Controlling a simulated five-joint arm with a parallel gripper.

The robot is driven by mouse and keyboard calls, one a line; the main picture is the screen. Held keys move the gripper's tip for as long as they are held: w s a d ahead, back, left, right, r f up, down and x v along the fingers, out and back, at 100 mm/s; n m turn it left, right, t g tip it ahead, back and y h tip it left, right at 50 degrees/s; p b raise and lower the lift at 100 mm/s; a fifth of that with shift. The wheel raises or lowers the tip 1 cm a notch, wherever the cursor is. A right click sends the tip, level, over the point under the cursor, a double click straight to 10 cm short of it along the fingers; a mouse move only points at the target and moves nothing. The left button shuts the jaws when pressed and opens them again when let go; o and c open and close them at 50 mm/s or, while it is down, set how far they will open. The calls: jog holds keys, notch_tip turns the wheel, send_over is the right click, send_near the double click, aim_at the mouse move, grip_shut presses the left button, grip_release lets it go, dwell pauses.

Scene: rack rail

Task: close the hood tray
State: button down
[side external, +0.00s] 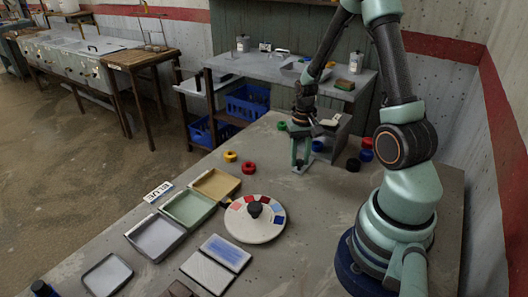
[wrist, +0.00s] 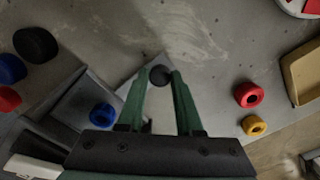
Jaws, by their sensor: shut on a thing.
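My gripper (side external: 300,163) is low over the bench beside the small grey hood (side external: 341,137). The knob is at the outer end of a light grey tray (wrist: 128,78), which sticks out from the hood (wrist: 62,98). The tray is partly hidden by my fingers. A blue ring (wrist: 102,116) sits at the hood's mouth and also shows in the side view (side external: 317,146); I cannot tell whether it rests on the tray.
A red ring (wrist: 248,95) and a yellow ring (wrist: 254,126) lie apart on the bench. Black (wrist: 36,45), blue (wrist: 10,69) and red rings lie beside the hood. A round dial (side external: 254,220) and shallow trays (side external: 188,208) stand nearer the camera. Bench between is clear.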

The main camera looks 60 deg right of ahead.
jog(key=shift+d, duration=0.35)
jog(key=c, duration=0.6)
grip_release()
jog(key=shift+a, duration=0.1)
notch_tip(320, 180, up, 12)
jog(key=shift+r, duration=0.1)
jog(key=a+r+n+t, duration=0.2)
jog(key=a+r+n, duration=0.1)
jog(key=a, duration=0.4)
jog(key=a+r+n+t, duration=0.1)
jog(key=a+r+n, duration=0.2)
jog(key=a, duration=0.3)
jog(key=a+r+n+t, duration=0.2)
jog(key=a+r+n, duration=0.1)
jog(key=a, duration=0.4)
jog(key=shift+s+a+r+t, duration=0.15)
jog(key=shift+r, duration=0.25)
jog(key=shift+s+a+r+t, duration=0.1)
jog(key=shift+a+r+t, duration=0.05)
jog(key=shift+r, duration=0.2)
